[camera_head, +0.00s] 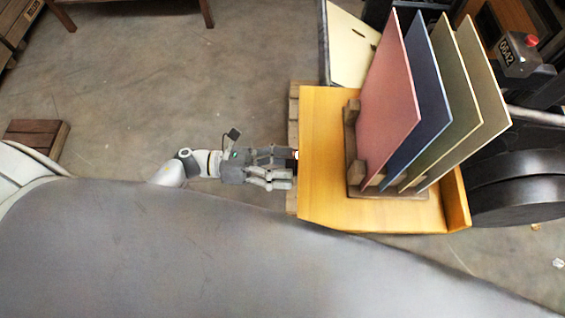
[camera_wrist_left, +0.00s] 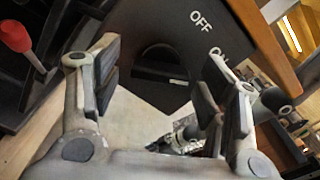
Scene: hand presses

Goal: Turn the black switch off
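The black switch (camera_wrist_left: 160,60) shows in the left wrist view as a dark rounded knob on a black panel (camera_wrist_left: 150,24). White OFF and ON labels are printed beside it. My left gripper (camera_wrist_left: 162,88) is open, with one finger on each side of the knob in that view. I see no contact with it. In the head view my left gripper (camera_head: 292,168) is at the left edge of the orange tabletop (camera_head: 325,130), and the switch is hidden. My right gripper is not in view.
Several coloured boards, one red (camera_head: 388,110), stand in a wooden rack (camera_head: 352,165) on the orange tabletop. A machine with a red button (camera_head: 532,41) is at the right. A red-knobbed lever (camera_wrist_left: 16,37) is left in the wrist view. The floor (camera_head: 130,90) at left is mostly clear.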

